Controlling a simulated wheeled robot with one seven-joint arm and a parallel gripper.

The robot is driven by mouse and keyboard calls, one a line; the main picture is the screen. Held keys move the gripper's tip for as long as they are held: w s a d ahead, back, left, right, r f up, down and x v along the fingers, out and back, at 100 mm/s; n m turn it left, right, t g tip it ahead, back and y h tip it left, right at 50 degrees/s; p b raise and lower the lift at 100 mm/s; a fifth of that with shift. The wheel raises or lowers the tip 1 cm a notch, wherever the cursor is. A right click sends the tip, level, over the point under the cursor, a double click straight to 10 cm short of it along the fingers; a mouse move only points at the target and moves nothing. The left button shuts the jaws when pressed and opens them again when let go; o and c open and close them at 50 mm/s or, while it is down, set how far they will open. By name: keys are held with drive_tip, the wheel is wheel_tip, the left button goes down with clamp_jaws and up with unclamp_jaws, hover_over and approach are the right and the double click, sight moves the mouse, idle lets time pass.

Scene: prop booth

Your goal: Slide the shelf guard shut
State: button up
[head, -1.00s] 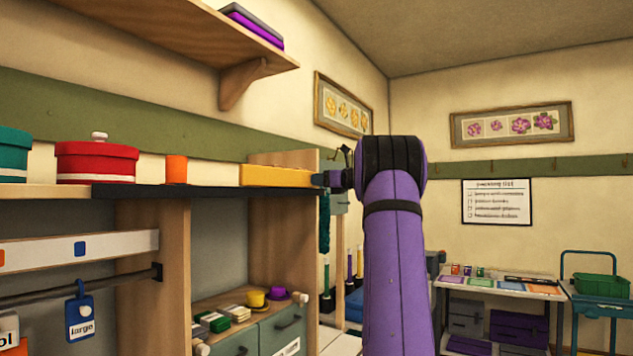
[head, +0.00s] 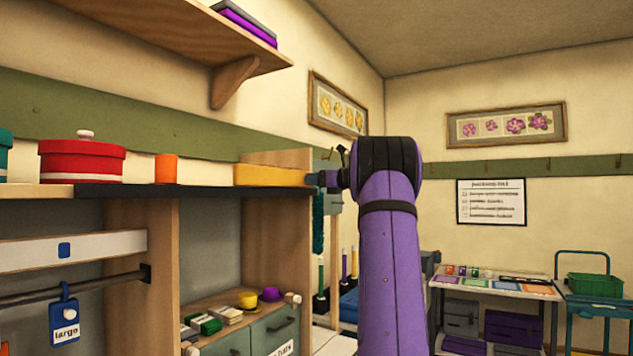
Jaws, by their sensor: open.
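The jaws are open. I cannot tell whether they touch the bar or stand just short of it.
An orange cylinder (head: 166,168) and a red lidded pot (head: 82,161) stand on the shelf left of the yellow bar. A wooden wall shelf (head: 150,40) hangs above. A low table (head: 492,287) and a green crate (head: 594,285) stand far right.

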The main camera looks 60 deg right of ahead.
drive_tip(key=s, duration=1)
drive_tip(key=shift+s+d, duration=0.35)
drive_tip(key=shift+d, duration=0.1)
